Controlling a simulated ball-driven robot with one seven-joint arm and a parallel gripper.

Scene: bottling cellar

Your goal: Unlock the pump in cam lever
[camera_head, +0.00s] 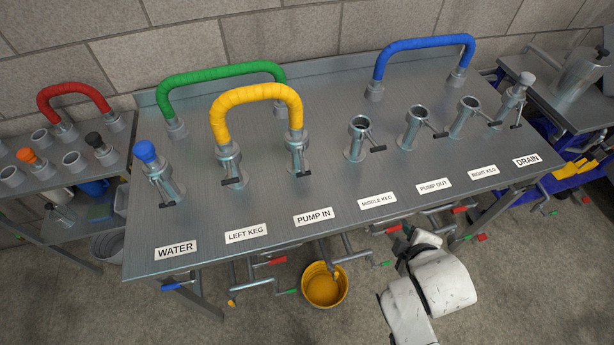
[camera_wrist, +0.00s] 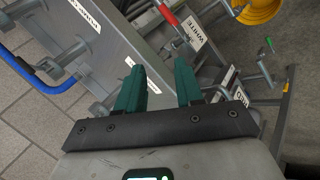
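The pump in coupling (camera_head: 297,155) stands on the steel table behind the PUMP IN label (camera_head: 313,217). One end of the yellow hose (camera_head: 255,95) sits on it; the other end is on the left keg coupling (camera_head: 229,160). The pump in cam lever (camera_head: 304,174) has a black grip and points toward the front of the table. I cannot tell its exact lock state. My gripper (camera_wrist: 158,88) shows two teal fingers, spread apart with nothing between them. In the head view my white arm is low, at the table's front right; the fingers are not clearly visible there.
The green hose (camera_head: 222,72) and blue hose (camera_head: 424,42) arch behind the couplings. Red-handled valves (camera_head: 467,209) and pipes stick out under the front edge. A yellow bucket (camera_head: 323,287) stands on the floor. A valve with a red handle (camera_wrist: 167,14) shows beyond my fingers.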

